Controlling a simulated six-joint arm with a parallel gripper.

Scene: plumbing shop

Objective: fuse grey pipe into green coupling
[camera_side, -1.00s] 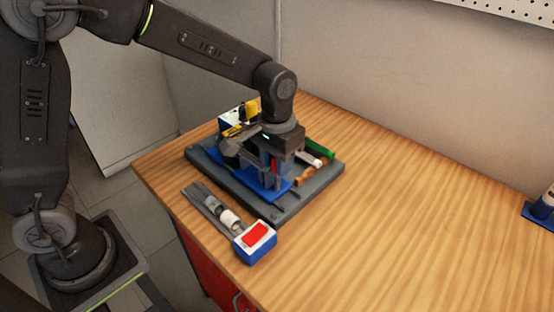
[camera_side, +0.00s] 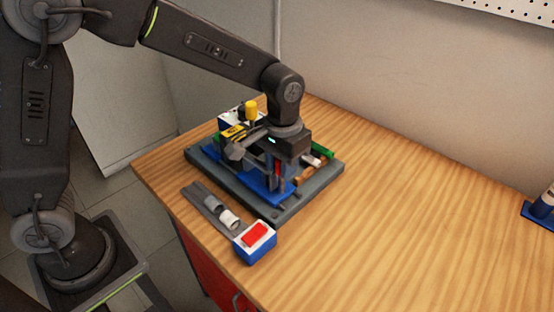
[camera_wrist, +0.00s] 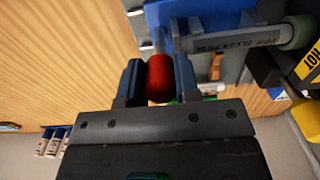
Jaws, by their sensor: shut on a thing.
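My gripper (camera_wrist: 160,82) is shut on a rounded red handle (camera_wrist: 160,78), which sits between its two fingers. In the side view my gripper (camera_side: 277,172) is low over the blue bed of the fixture. A grey pipe (camera_wrist: 235,40) with printed lettering lies across a grey holder in the wrist view, beside the fingers and apart from them. At its right end is a dull green ring (camera_wrist: 301,33), perhaps the green coupling; I cannot tell how far the pipe goes in. The arm hides much of the fixture in the side view.
The fixture's grey base (camera_side: 318,186) stands on the wooden table. A yellow-and-black tool marked HOT (camera_wrist: 305,70) is close to the pipe's end. A blue box with a red button (camera_side: 255,235) is in front, beside grey pipe pieces (camera_side: 207,198). The table's right side is mostly clear.

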